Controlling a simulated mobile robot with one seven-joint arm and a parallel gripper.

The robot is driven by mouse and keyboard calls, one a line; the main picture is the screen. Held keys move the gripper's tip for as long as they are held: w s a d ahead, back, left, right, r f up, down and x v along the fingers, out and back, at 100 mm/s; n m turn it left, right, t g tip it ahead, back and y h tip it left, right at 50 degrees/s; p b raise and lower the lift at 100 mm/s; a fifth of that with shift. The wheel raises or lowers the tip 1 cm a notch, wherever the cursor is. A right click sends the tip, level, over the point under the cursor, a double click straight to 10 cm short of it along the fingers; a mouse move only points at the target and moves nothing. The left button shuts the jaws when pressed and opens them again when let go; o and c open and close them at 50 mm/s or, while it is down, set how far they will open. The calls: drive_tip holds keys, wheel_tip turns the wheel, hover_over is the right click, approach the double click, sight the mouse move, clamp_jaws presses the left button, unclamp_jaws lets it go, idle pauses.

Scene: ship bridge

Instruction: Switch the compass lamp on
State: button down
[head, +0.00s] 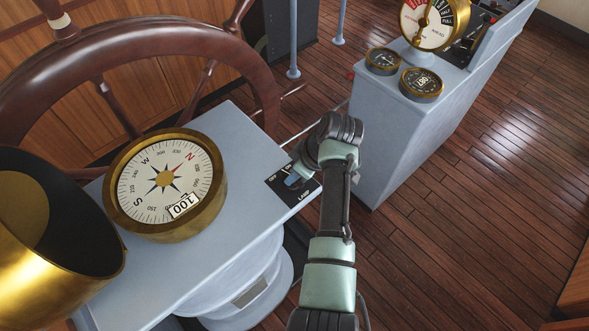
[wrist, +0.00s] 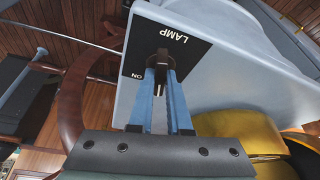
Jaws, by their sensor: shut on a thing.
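The compass lamp switch is a small black panel (head: 278,184) on the right edge of the grey compass stand; in the wrist view the panel (wrist: 140,50) reads LAMP and ON, upside down. My gripper (head: 295,177) is over it, its blue fingers (wrist: 161,68) shut on the switch's small lever (wrist: 160,76). The fingers hide most of the lever, so I cannot tell its setting. The brass compass (head: 165,185), with a white dial, lies left of the panel.
A large wooden wheel (head: 130,42) stands behind the compass stand (head: 235,130). An open brass hood (head: 60,285) is at lower left. A grey console (head: 405,130) with gauges and a telegraph dial (head: 435,22) stands at right. The plank floor (head: 470,200) at right is clear.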

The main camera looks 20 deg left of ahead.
drive_tip(key=m+p, duration=0.1)
drive_tip(key=m, duration=0.1)
drive_tip(key=m+t+p, duration=0.1)
drive_tip(key=m, duration=0.1)
drive_tip(key=shift+s+a+r+m+t+h, duration=0.1)
drive_tip(key=shift+s+r+m+t+h, duration=0.05)
drive_tip(key=shift+m+t+h, duration=0.2)
drive_tip(key=m+t+h+p, duration=0.1)
drive_tip(key=m, duration=0.3)
drive_tip(key=shift+p, duration=0.3)
drive_tip(key=shift+m+h, duration=0.35)
drive_tip(key=c, duration=0.9)
unclamp_jaws()
drive_tip(key=shift+o, duration=0.2)
drive_tip(key=b+v, duration=0.2)
drive_tip(key=v, duration=1)
drive_tip(key=shift+s+r+b, duration=0.2)
drive_tip(key=shift+r+b, duration=0.1)
drive_tip(key=shift+b, duration=0.05)
drive_tip(key=shift+w, duration=0.1)
